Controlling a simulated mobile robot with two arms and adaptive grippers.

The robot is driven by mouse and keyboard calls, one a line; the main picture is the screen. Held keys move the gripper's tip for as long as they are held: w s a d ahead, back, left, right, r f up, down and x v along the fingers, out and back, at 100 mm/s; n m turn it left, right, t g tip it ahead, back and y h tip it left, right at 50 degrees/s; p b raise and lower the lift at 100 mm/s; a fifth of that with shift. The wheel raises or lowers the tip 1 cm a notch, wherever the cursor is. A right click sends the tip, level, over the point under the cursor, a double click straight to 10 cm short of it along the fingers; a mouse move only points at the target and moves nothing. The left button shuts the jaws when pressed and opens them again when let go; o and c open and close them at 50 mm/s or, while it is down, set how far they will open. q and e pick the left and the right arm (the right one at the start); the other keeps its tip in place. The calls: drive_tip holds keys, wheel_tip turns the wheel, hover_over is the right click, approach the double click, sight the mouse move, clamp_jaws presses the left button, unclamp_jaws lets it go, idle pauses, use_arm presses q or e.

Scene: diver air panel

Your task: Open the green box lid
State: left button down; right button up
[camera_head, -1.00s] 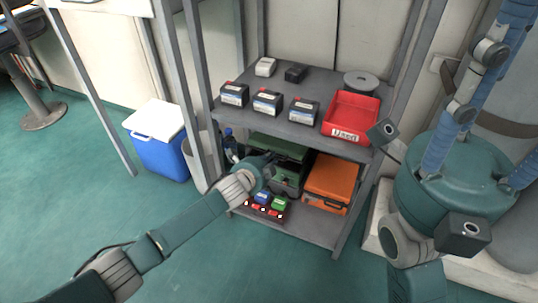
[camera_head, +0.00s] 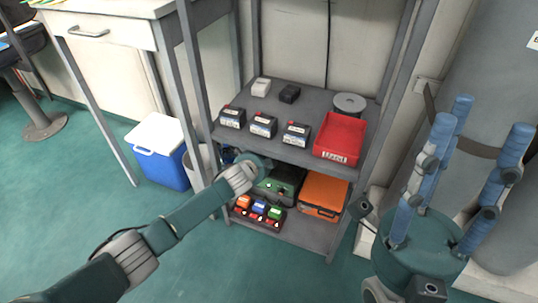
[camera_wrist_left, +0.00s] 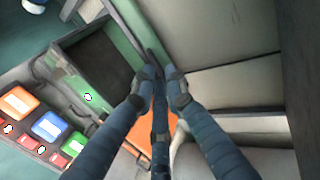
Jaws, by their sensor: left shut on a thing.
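The green box (camera_head: 283,183) sits on the lower shelf, partly behind my left arm. In the left wrist view the green box (camera_wrist_left: 75,88) shows a dark open interior. Its green lid (camera_wrist_left: 148,25) stands raised along the far side of that opening. My left gripper (camera_wrist_left: 160,76) is shut with its fingertips together at the lid's edge. In the head view my left gripper (camera_head: 262,167) reaches under the upper shelf, its fingertips hidden. My right gripper (camera_head: 480,122) is at the right, pointing up, with its fingers spread and empty.
An orange case (camera_head: 323,193) stands right of the box. A rack of coloured packs (camera_head: 258,211) lies in front. The upper shelf (camera_head: 285,152) holds batteries and a red bin (camera_head: 341,138) close above. A blue cooler (camera_head: 160,165) stands left. Floor in front is clear.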

use_arm(q)
drive_tip(key=shift+w+r, duration=0.2)
drive_tip(key=shift+r, duration=0.1)
drive_tip(key=c, duration=1.7)
unclamp_jaws()
drive_tip(key=shift+c, duration=0.2)
drive_tip(key=shift+s, duration=0.1)
drive_tip(key=s+a, duration=0.2)
drive_tip(key=s, duration=0.5)
drive_tip(key=s+a+r, duration=0.1)
drive_tip(key=s+a, duration=0.1)
drive_tip(key=s, duration=0.5)
drive_tip(key=shift+a+r, duration=0.15)
drive_tip(key=shift+a, duration=0.15)
